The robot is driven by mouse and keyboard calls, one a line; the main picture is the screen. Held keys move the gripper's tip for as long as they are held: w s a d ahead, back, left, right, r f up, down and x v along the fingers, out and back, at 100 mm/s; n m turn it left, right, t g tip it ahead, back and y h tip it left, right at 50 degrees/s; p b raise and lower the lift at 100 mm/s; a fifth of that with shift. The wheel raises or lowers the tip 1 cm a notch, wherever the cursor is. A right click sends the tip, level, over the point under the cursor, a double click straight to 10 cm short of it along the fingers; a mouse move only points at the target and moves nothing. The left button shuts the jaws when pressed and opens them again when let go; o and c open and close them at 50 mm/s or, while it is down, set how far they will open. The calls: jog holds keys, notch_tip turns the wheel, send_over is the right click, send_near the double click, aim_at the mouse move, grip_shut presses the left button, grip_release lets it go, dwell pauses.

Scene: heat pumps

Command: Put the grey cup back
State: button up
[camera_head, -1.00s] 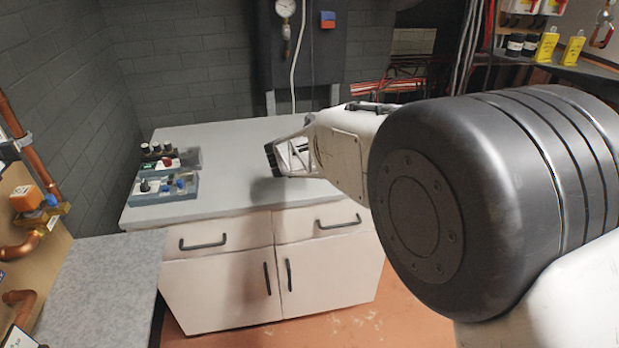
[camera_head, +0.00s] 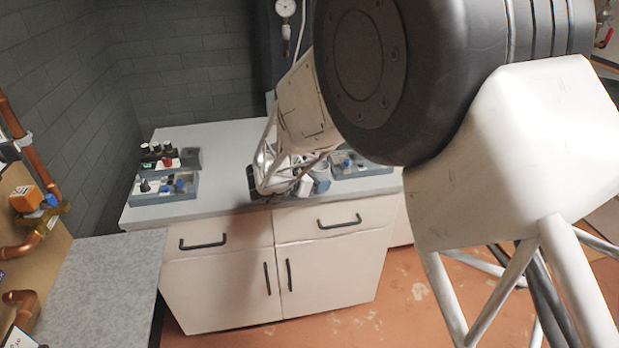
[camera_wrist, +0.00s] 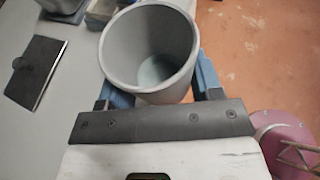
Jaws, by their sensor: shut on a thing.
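The grey cup (camera_wrist: 150,50) is in the wrist view, with its open mouth toward the camera and its inside empty. My gripper (camera_wrist: 160,88) is shut on it, one blue finger on each side of the cup. In the head view my gripper (camera_head: 312,186) is over the front edge of the grey worktop (camera_head: 225,195). My arm hides part of it, and I cannot make out the cup clearly there. The wrist view shows the cup held over or beside the worktop edge, with orange floor to the right.
A grey tray of small parts (camera_head: 135,198) stands at the worktop's left. Another tray (camera_head: 375,170) is right of my gripper. A dark flat plate (camera_wrist: 36,72) lies on the surface in the wrist view. The worktop's middle left is clear. A speckled counter (camera_head: 100,285) is at front left.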

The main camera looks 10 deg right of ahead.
jog(key=shift+s+f+m+g+h, duration=0.1)
jog(key=shift+s+m+g+h, duration=0.4)
jog(key=shift+s, duration=1.05)
jog(key=shift+w, duration=0.15)
jog(key=shift+w+a+f, duration=0.1)
jog(key=shift+w+f, duration=0.15)
jog(key=shift+w, duration=2.4)
jog(key=shift+w+d+f, duration=0.1)
jog(key=shift+w+f, duration=0.15)
jog(key=shift+w, duration=2.35)
jog(key=shift+w+a+f, duration=0.1)
jog(key=shift+w+f, duration=0.15)
jog(key=shift+w, duration=2.4)
jog(key=shift+f, duration=0.1)
jog(key=shift+f, duration=1.65)
jog(key=shift+f, duration=0.1)
jog(key=o, duration=1.1)
jog(key=shift+c, duration=0.2)
